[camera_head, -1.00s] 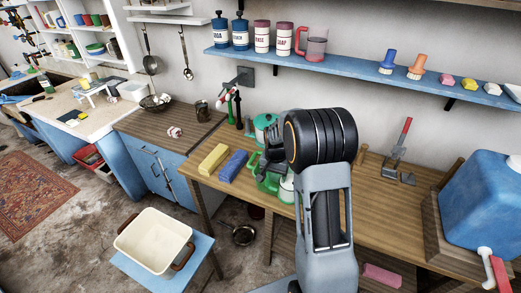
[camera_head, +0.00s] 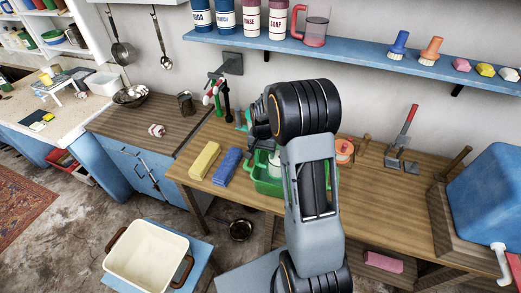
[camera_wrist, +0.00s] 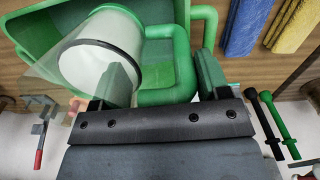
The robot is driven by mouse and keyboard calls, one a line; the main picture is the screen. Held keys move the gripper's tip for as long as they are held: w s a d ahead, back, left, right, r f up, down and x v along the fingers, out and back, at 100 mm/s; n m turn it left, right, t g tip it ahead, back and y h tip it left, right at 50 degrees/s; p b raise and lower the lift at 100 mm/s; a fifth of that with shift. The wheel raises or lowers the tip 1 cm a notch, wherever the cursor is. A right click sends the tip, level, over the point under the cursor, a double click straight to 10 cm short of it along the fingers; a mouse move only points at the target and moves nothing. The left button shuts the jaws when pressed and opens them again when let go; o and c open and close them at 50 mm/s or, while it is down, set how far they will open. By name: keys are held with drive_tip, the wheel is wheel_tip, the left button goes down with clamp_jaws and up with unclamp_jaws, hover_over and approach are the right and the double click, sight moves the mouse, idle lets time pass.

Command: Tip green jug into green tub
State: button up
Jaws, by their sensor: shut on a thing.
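The green tub (camera_head: 268,187) stands on the wooden bench, partly hidden behind my arm in the head view. Its green wall fills the upper left of the wrist view (camera_wrist: 35,25). The green jug has clear walls, pale contents and a green handle; its body (camera_wrist: 95,65) shows in the wrist view, overlapping the tub. It looks tilted, but I cannot tell whether anything flows out. My gripper (camera_wrist: 163,82) is shut on the jug, with the green handle around the fingers. In the head view the gripper and jug are mostly hidden by my wrist.
A blue block (camera_head: 227,166) and a yellow block (camera_head: 205,160) lie left of the tub. A tap (camera_head: 216,84) is on the wall behind. An orange-and-white item (camera_head: 344,151) stands right of my arm. The blue shelf (camera_head: 345,55) overhangs the bench.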

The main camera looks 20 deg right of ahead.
drive_tip(key=shift+a, duration=0.3)
drive_tip(key=shift+r, duration=0.1)
drive_tip(key=shift+r+t+y+b, duration=0.5)
drive_tip(key=shift+r+t+y, duration=0.1)
drive_tip(key=shift+r+y, duration=0.2)
drive_tip(key=shift+d+b, duration=0.15)
drive_tip(key=shift+b, duration=0.2)
drive_tip(key=shift+s+d+r+t+y+b, duration=0.15)
drive_tip(key=shift+r+t+y+b, duration=0.15)
drive_tip(key=shift+t+y+b, duration=0.35)
drive_tip(key=shift+r+b, duration=0.3)
drive_tip(key=shift+b, duration=0.1)
